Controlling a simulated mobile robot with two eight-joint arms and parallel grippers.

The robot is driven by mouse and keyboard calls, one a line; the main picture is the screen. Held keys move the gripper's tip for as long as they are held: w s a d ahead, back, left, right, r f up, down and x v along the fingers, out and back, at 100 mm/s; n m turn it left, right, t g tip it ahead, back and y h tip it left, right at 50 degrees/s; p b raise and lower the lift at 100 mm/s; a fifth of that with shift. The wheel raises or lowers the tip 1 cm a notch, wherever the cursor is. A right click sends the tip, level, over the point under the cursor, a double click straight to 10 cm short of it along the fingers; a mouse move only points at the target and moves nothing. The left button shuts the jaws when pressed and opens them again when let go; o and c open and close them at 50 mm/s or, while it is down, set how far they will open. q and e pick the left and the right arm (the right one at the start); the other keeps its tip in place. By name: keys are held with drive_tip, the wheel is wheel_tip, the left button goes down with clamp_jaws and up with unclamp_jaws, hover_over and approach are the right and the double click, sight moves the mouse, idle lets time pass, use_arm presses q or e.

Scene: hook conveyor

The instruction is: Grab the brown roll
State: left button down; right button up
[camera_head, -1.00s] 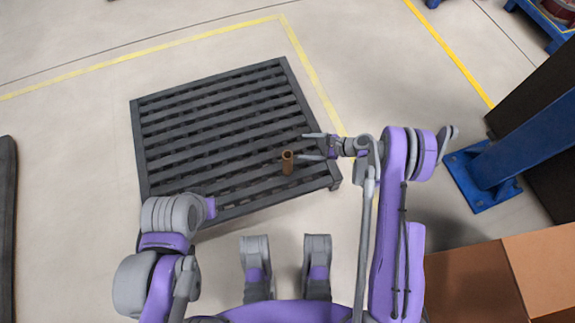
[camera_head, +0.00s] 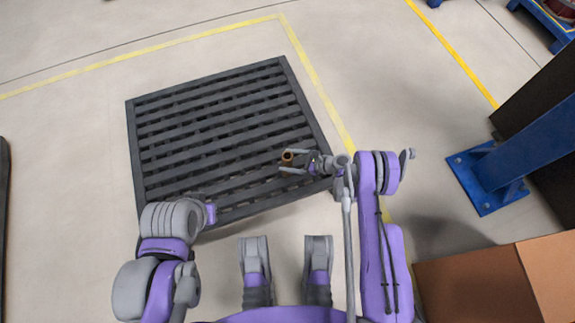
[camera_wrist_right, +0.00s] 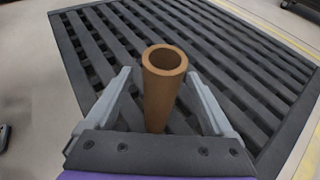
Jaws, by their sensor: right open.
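The brown roll (camera_head: 288,157) is a hollow tube standing upright on the dark slatted pallet (camera_head: 160,153), near its right front part. My right gripper (camera_head: 286,161) is open, with one finger on each side of the roll. In the right wrist view the roll (camera_wrist_right: 163,90) stands between the two grey fingers (camera_wrist_right: 164,98), with a visible gap on both sides. Its lower end is partly hidden by the gripper's palm. My left arm is at the pallet's front left corner; its gripper fingers do not show.
A blue post (camera_head: 530,150) with a bolted base stands at the right. Brown cardboard boxes (camera_head: 475,290) are at the lower right. Yellow lines (camera_head: 318,85) mark the open floor around the pallet. A dark object (camera_head: 3,220) is at the left edge.

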drive_tip(key=b+x, duration=0.1)
drive_tip(key=x, duration=0.2)
drive_tip(key=shift+w+a+f, duration=0.15)
drive_tip(key=shift+w+a, duration=0.05)
clamp_jaws()
